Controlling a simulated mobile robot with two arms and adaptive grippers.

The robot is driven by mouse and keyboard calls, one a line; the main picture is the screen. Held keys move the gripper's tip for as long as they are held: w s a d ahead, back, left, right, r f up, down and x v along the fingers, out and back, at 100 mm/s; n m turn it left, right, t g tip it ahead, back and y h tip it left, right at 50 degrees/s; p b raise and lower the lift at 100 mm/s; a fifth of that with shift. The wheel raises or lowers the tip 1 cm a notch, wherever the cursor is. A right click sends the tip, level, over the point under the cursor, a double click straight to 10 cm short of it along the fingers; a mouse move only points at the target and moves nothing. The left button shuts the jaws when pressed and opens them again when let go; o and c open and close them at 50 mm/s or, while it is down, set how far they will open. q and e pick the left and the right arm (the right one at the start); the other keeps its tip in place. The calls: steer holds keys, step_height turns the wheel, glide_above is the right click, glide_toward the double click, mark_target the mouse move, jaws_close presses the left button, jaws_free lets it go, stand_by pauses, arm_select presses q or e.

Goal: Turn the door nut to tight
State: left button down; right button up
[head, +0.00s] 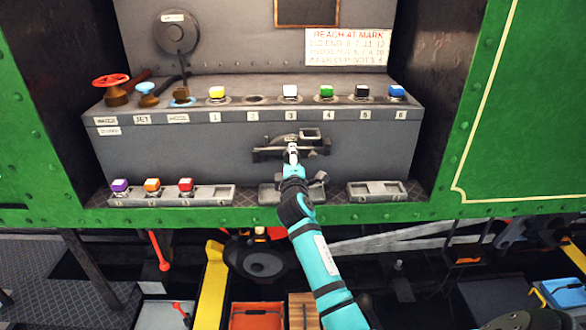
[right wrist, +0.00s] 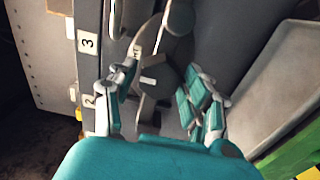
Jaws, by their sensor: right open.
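A dark door fitting (head: 270,153) with a bar and bracket sits on the grey front face below button 3. My right gripper (head: 292,154) reaches up to it and covers part of it. In the right wrist view my right gripper (right wrist: 162,88) is open, one teal finger on each side. A dark faceted piece, which looks like the door nut (right wrist: 168,82), lies between the fingers, with a pale mark beside it. A partly readable label (right wrist: 137,52) is near it. I cannot tell whether the fingers touch the nut. My left gripper is not in view.
Numbered coloured buttons (head: 290,91) line the ledge above, with a red valve wheel (head: 110,80) at left. A lower shelf holds purple, orange and red blocks (head: 152,185). An empty tray (head: 377,191) is at lower right. A notice (head: 348,47) hangs above.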

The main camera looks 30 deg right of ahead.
steer(key=v, duration=1.1)
steer(key=shift+s, duration=0.25)
steer(key=shift+f, duration=0.1)
steer(key=a+f+g+y, duration=0.1)
steer(key=a+f+y, duration=0.15)
steer(key=f, duration=0.75)
steer(key=a+f+g+y, duration=0.1)
steer(key=a+f+y, duration=0.15)
steer(key=f, duration=0.75)
steer(key=s+a+f+m+g+y, duration=0.15)
steer(key=s+f, duration=0.25)
steer(key=f, duration=0.4)
steer(key=s+a+f+g, duration=0.2)
steer(key=s+a+f, duration=0.15)
steer(key=f, duration=0.35)
steer(key=s+a+f+m+g+y, duration=0.1)
steer(key=s+f, duration=0.3)
steer(key=f, duration=0.4)
steer(key=s+a+f+m+g+y, duration=0.2)
steer(key=s+f+m+g, duration=0.1)
steer(key=s+f, duration=1.05)
steer(key=s+f+m+g, duration=0.2)
steer(key=s+f, duration=0.1)
steer(key=s, duration=0.9)
steer(key=s+f+m+g, duration=0.1)
steer(key=s+f, duration=0.3)
steer(key=s, duration=0.9)
steer(key=shift+s+m+g, duration=0.3)
steer(key=shift+m+g, duration=0.05)
steer(key=shift+g, duration=0.5)
